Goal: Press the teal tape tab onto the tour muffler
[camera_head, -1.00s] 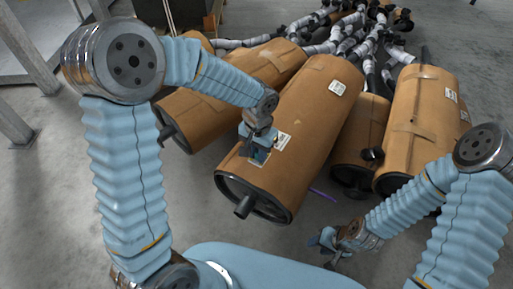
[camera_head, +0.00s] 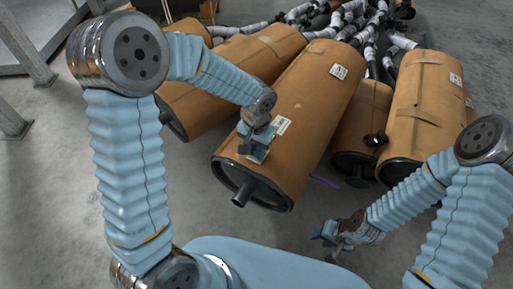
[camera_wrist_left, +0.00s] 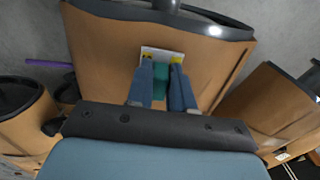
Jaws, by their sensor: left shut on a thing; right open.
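A large brown-wrapped muffler (camera_head: 304,108) with black end caps lies on its side below my left gripper. Several similar mufflers lie around it, and I cannot read which is the tour one. My left gripper (camera_head: 254,148) is over its near end, pointing down at the wrapped surface. In the left wrist view my left gripper (camera_wrist_left: 163,90) is shut on the teal tape tab (camera_wrist_left: 161,82), over a white label with yellow corners (camera_wrist_left: 149,51). I cannot tell whether the tab touches the muffler. My right gripper (camera_head: 325,235) is open and empty above the floor.
Other brown mufflers lie left (camera_head: 232,78), right (camera_head: 360,128) and far right (camera_head: 420,105). Wrapped grey pipes (camera_head: 355,30) crowd the back. A purple strip (camera_head: 324,181) is by the muffler's near right side. The grey floor in front is mostly clear.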

